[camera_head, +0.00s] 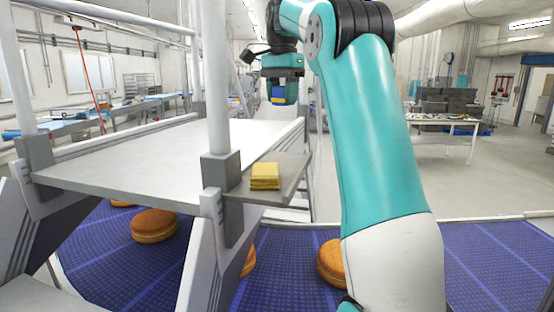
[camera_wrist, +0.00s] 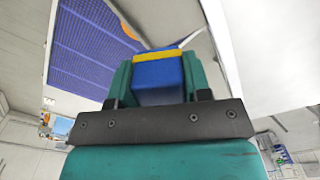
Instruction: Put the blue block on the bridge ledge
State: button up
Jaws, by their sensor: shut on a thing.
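My gripper (camera_head: 278,94) is shut on the blue block (camera_head: 278,92), which hangs in the air above and behind the bridge ledge as the head view shows it. In the wrist view the blue block (camera_wrist: 158,82) sits between the two teal fingers, with a yellow band across its far end. The bridge ledge (camera_head: 292,172) is a small grey shelf at the right side of the white bridge deck (camera_head: 120,160). The ledge's far part is bare.
A white post (camera_head: 215,80) with a grey foot stands just left of the ledge. Below runs a blue mesh conveyor (camera_head: 110,240) carrying round orange-brown cakes (camera_head: 154,225). White rails and posts frame the deck. A white table (camera_head: 450,138) stands farther off at right.

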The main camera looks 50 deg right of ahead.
aim_at(282, 161)
notch_tip(282, 161, down, 14)
jog(key=shift+f+p, duration=0.15)
jog(key=shift+p, duration=0.2)
jog(key=shift+f, duration=0.15)
jog(key=o, duration=0.9)
jog(key=shift+o, duration=0.2)
notch_tip(282, 161, up, 12)
jog(key=shift+r, duration=0.2)
